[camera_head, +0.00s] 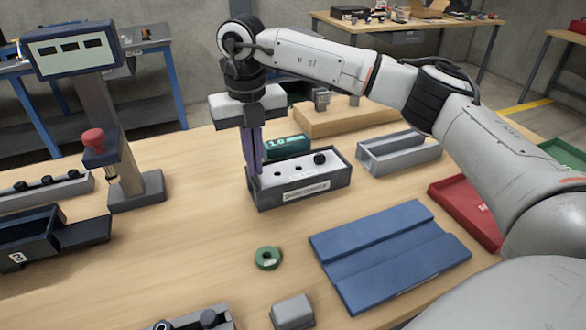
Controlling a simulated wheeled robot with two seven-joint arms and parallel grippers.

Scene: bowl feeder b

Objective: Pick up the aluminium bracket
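No piece is plainly recognisable as the aluminium bracket. A small grey metal piece (321,98) on the wooden block at the back could be it, but it is too small to tell. My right gripper (254,178) points down at the left end of a dark labelled tray (318,188) with a white insert. Its dark purple fingers look close together and hide that end of the tray. I cannot tell whether they hold anything. My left gripper is not in view.
Nearby are a grey open tray (405,154), a blue grooved plate (385,245), a green ring (267,258), a grey block (292,311), a red tray (465,208) and a screen on a post (75,50). The table's left-centre is clear.

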